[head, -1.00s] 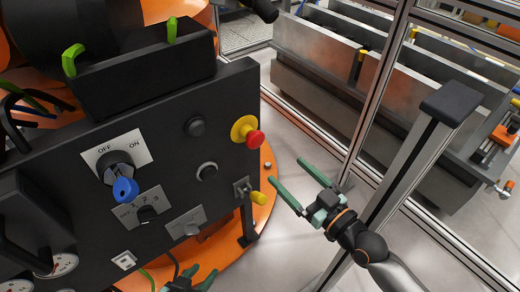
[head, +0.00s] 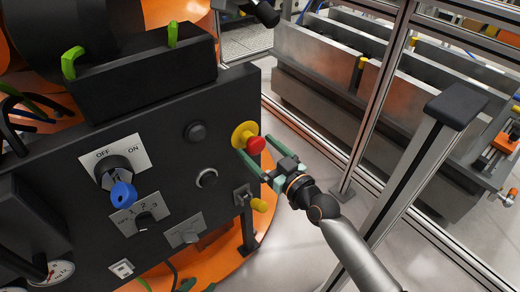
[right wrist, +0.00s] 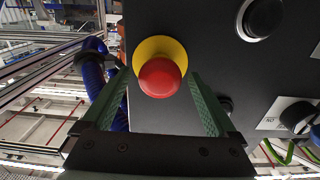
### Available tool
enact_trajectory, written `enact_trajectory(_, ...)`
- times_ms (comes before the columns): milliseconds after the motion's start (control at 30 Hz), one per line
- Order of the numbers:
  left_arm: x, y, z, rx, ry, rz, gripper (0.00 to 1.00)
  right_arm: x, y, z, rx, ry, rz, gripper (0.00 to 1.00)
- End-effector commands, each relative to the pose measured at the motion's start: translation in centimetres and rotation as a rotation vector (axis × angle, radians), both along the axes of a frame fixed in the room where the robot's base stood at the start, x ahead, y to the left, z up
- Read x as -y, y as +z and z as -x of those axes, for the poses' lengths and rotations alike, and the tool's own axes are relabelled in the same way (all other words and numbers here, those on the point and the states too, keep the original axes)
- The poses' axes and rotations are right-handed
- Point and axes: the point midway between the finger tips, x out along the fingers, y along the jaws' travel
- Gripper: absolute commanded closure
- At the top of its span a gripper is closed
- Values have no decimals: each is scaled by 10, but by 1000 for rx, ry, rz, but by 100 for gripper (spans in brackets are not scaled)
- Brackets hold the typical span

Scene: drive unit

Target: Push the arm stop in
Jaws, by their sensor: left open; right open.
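The arm stop, a red mushroom button (head: 256,145) on a yellow base (head: 243,134), is at the right side of the dark control panel. In the right wrist view the red button (right wrist: 160,77) is centred, with its yellow base (right wrist: 158,46) behind it. My right gripper (head: 254,148) is open, its green fingers on either side of the button. In the right wrist view the fingers look apart from the button and nothing is held.
A metal post (head: 420,165) stands to the right of my right arm. A blue hose (right wrist: 95,75) is left of the panel in the right wrist view.

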Motion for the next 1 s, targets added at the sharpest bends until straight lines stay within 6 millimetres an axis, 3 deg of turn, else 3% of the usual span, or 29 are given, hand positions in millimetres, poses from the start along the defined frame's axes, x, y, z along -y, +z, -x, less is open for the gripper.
enact_trajectory(133, 0, 0, 0, 1, 1, 0, 50, 0, 0, 0, 0, 0, 0, 7)
enact_trajectory(900, 0, 3, -5, 13, 0, 1, 50, 1, 0, 0, 0, -1, 0, 94)
enact_trajectory(1000, 0, 3, -5, 13, 0, 2, 50, 1, 0, 0, 0, -1, 0, 100)
